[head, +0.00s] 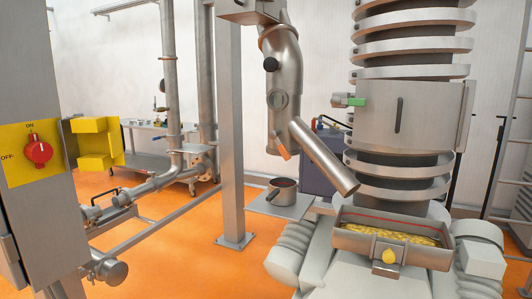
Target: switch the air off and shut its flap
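A red rotary switch (38,150) sits on a yellow plate (17,170) on the grey cabinet at the left edge of the head view. The plate reads ON above the switch and OFF to its left. The switch's handle looks roughly upright, toward ON, but it is small. A yellow box-shaped flap (95,143) stands open beyond the cabinet's right edge, apart from the switch, so the switch is uncovered. Neither of my grippers is in view.
A grey post (230,130) stands right of the flap, with steel pipes behind. A large ringed steel machine (405,110) fills the right, with a slanted pipe (325,158) and a tray (360,242) of yellow material. Orange floor (165,262) shows between cabinet and machine.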

